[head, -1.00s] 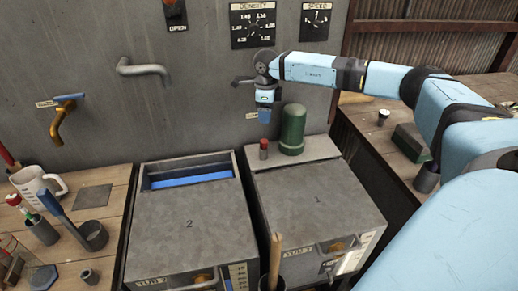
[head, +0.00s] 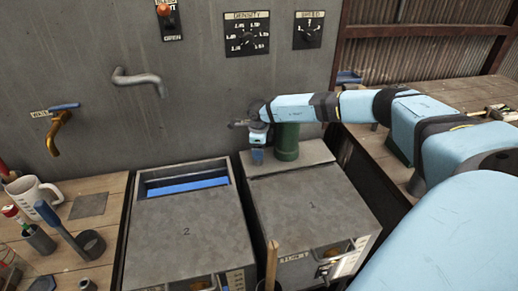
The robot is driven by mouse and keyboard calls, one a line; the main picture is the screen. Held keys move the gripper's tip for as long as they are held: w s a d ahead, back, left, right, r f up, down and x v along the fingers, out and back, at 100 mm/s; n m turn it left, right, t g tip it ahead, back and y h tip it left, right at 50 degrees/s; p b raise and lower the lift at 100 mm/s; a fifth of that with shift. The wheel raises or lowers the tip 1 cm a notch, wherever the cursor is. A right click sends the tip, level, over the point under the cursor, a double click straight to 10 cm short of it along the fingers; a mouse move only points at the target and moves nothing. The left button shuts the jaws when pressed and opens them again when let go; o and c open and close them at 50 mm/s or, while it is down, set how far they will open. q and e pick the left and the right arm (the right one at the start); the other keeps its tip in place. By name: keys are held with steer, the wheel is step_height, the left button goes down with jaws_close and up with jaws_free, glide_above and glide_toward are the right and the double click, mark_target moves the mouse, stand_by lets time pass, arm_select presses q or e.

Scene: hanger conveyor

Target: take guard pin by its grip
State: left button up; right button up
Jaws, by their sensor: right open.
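My right gripper (head: 257,158) points down over the back ledge of tub 1 (head: 313,205), left of a green cylinder (head: 287,143). Its blue fingers are low, close to the ledge; its jaws are open. A small red-topped peg, which may be the guard pin, stood on that ledge in the earlier view. It is now hidden behind the gripper, so I cannot tell whether the fingers are around it or touching it. My left gripper is not in view.
Tub 2 (head: 187,232) stands left of tub 1, with a blue-lined slot at its back. A bent grey handle (head: 138,80) and a brass tap (head: 57,135) stick out from the wall. A white jug (head: 32,192) and tools crowd the left bench.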

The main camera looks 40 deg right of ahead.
steer(key=c, duration=1)
steer(key=shift+o, duration=0.2)
step_height(320, 180, up, 20)
steer(key=b, duration=0.1)
steer(key=shift+b, duration=0.4)
